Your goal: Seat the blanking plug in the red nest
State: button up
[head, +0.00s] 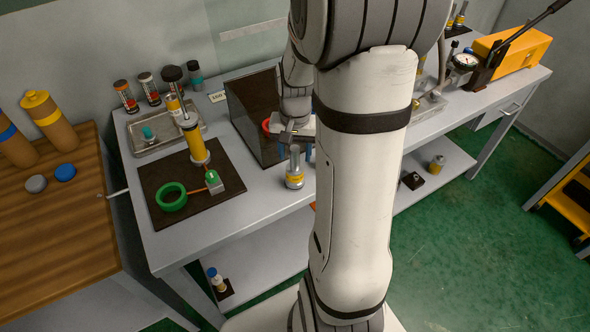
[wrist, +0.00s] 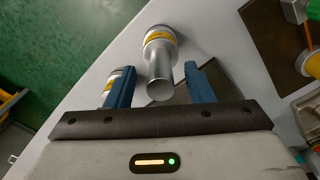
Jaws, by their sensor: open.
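A silver piece with a yellow band (head: 294,168), which looks like the blanking plug, stands upright on the grey bench. In the wrist view its narrow silver stem (wrist: 160,82) shows between my two blue fingers. My gripper (wrist: 158,68) is open, with a gap visible beside the stem. In the head view my gripper (head: 295,152) is at the top of this piece. The red nest (head: 267,126) shows as a red ring on the dark fixture behind my gripper, mostly hidden by my arm. A second yellow-banded silver piece (wrist: 113,85) is partly behind the left finger.
Bare bench lies between that plate and the plug. A yellow press (head: 513,52) stands far right.

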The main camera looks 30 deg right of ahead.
aim_at(295, 167)
jog(key=shift+f, duration=1.35)
jog(key=shift+c, duration=0.6)
grip_shut()
